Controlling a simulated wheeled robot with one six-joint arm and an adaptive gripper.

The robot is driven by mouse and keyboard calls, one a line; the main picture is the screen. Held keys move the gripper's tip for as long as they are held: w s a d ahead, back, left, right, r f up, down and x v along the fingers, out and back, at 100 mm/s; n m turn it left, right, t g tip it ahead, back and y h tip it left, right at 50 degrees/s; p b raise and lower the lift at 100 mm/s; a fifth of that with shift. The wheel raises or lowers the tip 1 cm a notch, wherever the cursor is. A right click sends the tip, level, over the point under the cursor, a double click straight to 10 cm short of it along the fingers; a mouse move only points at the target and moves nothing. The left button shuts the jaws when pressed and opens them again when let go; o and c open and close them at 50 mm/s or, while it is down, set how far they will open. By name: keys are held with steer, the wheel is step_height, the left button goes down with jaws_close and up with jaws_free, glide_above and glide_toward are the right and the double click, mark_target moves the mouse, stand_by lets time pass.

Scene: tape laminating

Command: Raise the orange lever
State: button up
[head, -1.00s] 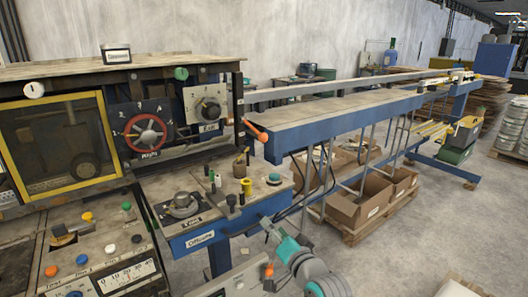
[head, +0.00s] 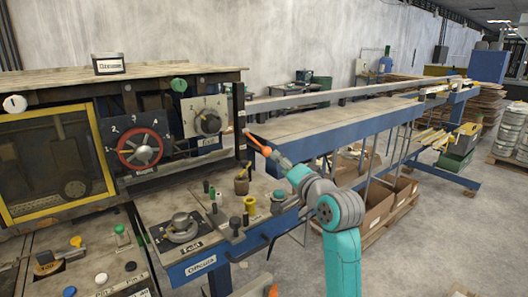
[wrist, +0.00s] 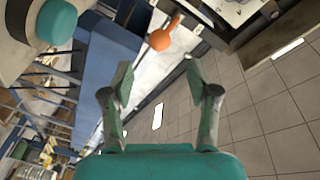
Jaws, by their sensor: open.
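The orange lever (head: 257,143) sticks out from the right end of the machine panel and slopes down to the right, ending in a rounded knob. In the wrist view its orange knob (wrist: 160,41) is at the top, just beyond the fingertips and roughly between their lines. My gripper (wrist: 157,72) is open and empty, with its two fingers spread apart. In the head view my gripper (head: 280,160) is close to the knob, at its lower right. I cannot tell there whether it touches the lever.
The blue conveyor table (head: 345,140) runs away to the right behind my arm. The red handwheel (head: 140,147) is to the left. Cardboard boxes (head: 378,200) stand under the conveyor.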

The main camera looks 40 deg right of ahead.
mark_target(266, 150)
steer(key=w, duration=0.3)
steer(key=w+d, duration=0.1)
steer(key=w, duration=0.2)
steer(key=w+d, duration=0.1)
steer(key=w, duration=0.3)
jaws_close()
